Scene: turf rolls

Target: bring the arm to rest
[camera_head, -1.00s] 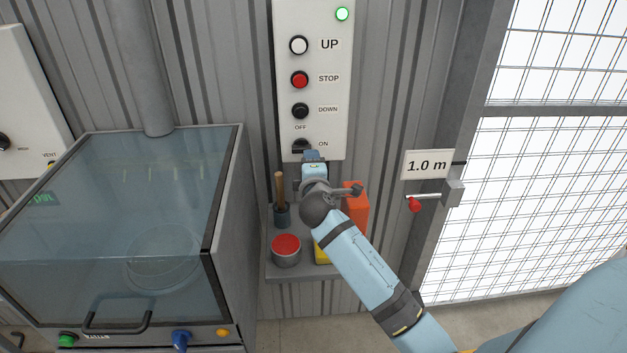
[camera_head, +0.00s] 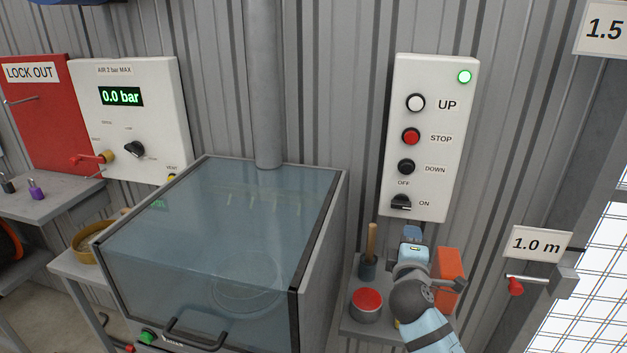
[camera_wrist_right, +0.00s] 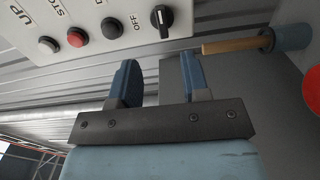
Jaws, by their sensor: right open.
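My right arm comes up from the bottom right in the head view. Its gripper (camera_head: 412,236) is just below the white control panel (camera_head: 428,120), apart from the black OFF/ON switch (camera_head: 401,203). In the right wrist view the two blue fingers of the gripper (camera_wrist_right: 158,80) stand apart with nothing between them. The switch (camera_wrist_right: 161,19) shows there beyond the fingertips. My left gripper is in neither view.
A small shelf (camera_head: 350,324) under the panel carries a red-topped can (camera_head: 367,304), a cup with a wooden-handled tool (camera_head: 371,243) and an orange box (camera_head: 447,277), close to my right wrist. A glass-covered cabinet (camera_head: 220,240) stands left. A red-handled lever (camera_head: 516,286) is at right.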

